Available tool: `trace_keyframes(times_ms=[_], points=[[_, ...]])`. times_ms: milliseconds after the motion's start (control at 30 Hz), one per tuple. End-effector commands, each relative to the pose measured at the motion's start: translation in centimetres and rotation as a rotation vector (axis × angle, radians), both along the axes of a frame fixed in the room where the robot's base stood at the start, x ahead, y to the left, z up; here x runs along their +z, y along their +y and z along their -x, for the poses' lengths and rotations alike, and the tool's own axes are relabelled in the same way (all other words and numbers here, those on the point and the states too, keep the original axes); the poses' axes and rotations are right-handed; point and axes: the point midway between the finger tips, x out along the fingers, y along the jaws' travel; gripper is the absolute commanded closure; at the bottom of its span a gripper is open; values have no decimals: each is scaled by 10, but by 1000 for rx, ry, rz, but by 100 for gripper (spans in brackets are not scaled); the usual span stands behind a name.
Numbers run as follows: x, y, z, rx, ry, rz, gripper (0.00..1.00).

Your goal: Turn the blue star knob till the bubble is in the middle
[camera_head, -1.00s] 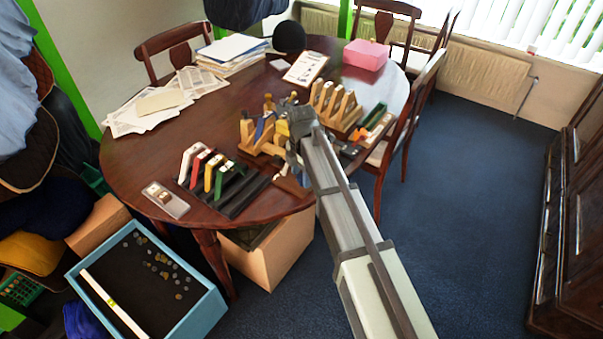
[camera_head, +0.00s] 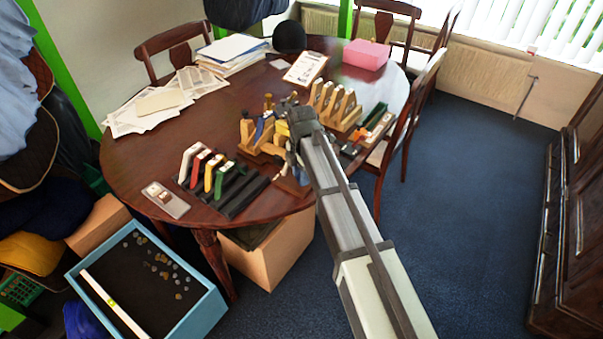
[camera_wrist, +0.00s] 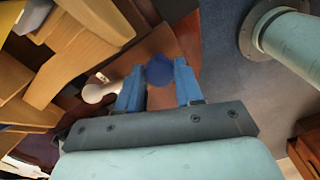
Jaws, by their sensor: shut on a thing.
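My gripper (camera_wrist: 159,80) has its two blue fingers on either side of a dark blue star knob (camera_wrist: 159,70) and is shut on it. In the head view my gripper (camera_head: 297,125) reaches down among the wooden pieces near the table's right front edge, and the knob is hidden there. A white bar (camera_head: 96,286) with a small yellow-green mark lies in a blue box on the floor; it looks like a level. I cannot make out a bubble in either view.
Wooden upright holders (camera_head: 335,104) stand close behind my gripper. Coloured clamps on a black rack (camera_head: 245,196) stand to its left. The round brown table (camera_head: 150,165) also bears papers (camera_head: 232,50) and a pink box (camera_head: 366,54). A pale round pillar-like part (camera_wrist: 290,40) shows at upper right in the wrist view.

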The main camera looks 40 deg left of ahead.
Motion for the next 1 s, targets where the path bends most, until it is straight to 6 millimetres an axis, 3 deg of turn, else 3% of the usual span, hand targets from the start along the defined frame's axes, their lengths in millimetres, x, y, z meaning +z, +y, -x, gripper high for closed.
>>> trace_keyframes(times_ms=[500, 900, 933, 1000], points=[[0, 0, 0, -374, 0, 2, 95], [0, 0, 0, -406, 0, 1, 95], [0, 0, 0, -406, 0, 1, 64], [0, 0, 0, -406, 0, 1, 57]])
